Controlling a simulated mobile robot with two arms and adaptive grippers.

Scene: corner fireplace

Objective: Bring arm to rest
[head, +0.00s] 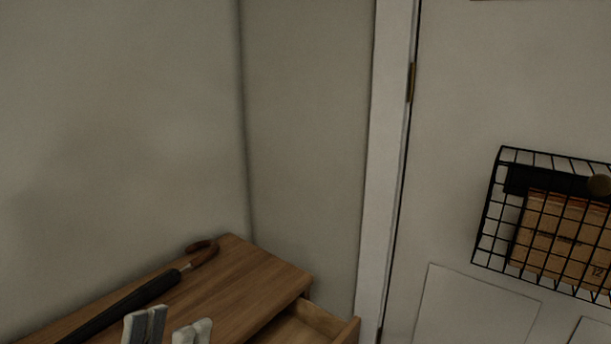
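My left gripper (169,331) shows at the bottom of the head view, only its pale grey fingertips in sight. The two fingertips stand apart with a gap between them, and nothing shows in the gap. They are in front of the wooden cabinet top (255,277) in the picture; whether they touch it I cannot tell. The rest of the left arm is below the frame. My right gripper is not in view.
A dark umbrella (128,306) with a curved brown handle lies on the cabinet top. An open drawer (311,327) sticks out at the cabinet's right. A black wire basket (484,247) holding a cardboard box (562,238) hangs on the white door (455,120) at right.

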